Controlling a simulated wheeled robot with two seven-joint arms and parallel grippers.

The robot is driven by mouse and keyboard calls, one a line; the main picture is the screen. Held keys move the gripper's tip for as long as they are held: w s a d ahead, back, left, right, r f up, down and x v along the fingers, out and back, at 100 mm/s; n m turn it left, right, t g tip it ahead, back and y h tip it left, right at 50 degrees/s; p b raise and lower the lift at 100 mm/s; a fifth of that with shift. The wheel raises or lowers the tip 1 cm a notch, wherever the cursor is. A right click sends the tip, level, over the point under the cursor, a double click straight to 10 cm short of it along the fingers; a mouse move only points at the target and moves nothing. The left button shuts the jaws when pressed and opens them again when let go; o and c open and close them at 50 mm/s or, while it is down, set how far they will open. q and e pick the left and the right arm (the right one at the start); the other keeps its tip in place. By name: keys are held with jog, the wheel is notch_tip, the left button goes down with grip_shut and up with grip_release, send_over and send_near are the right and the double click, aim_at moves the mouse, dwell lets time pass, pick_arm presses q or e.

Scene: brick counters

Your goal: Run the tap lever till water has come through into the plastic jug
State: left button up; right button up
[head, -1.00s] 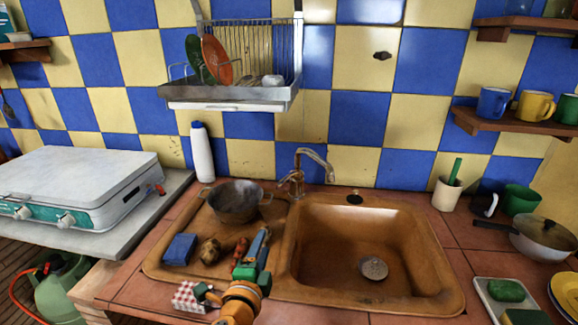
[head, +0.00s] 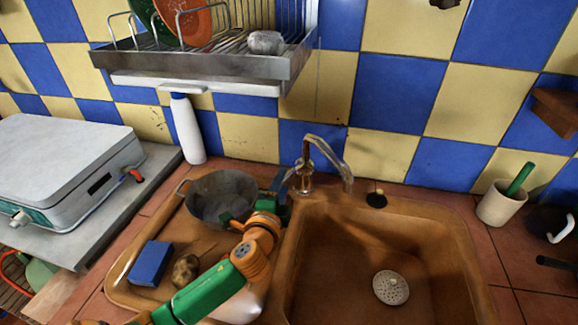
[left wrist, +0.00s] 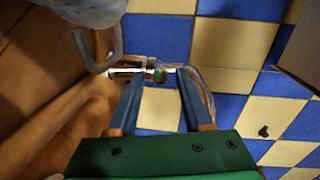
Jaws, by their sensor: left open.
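The metal tap (head: 307,172) stands behind the brown sink (head: 462,240), its spout curving right over the basin. I see no water stream from it. My left gripper (head: 279,188) is open beside the tap's left side, close to its lever (head: 288,174). In the left wrist view, the gripper (left wrist: 157,80) has its two blue fingers apart, with the tap lever (left wrist: 135,72) across the space at their tips. I cannot tell whether they touch. No plastic jug is clearly visible; a pale shape under my arm is too hidden to name. My right gripper is out of view.
A grey pot (head: 222,197) stands left of the tap, close to my left arm. A blue sponge (head: 150,263) and a potato (head: 186,270) lie on the drainer. A white bottle (head: 187,130) stands at the wall below the dish rack (head: 200,75). The basin is empty.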

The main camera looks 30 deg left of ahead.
pick_arm(q)
jog(key=x, duration=0.5)
jog(key=shift+w+a+f, duration=0.1)
jog(key=shift+w, duration=0.15)
jog(key=shift+s, duration=0.1)
jog(key=shift+c, duration=0.5)
grip_shut()
dwell(0.5)
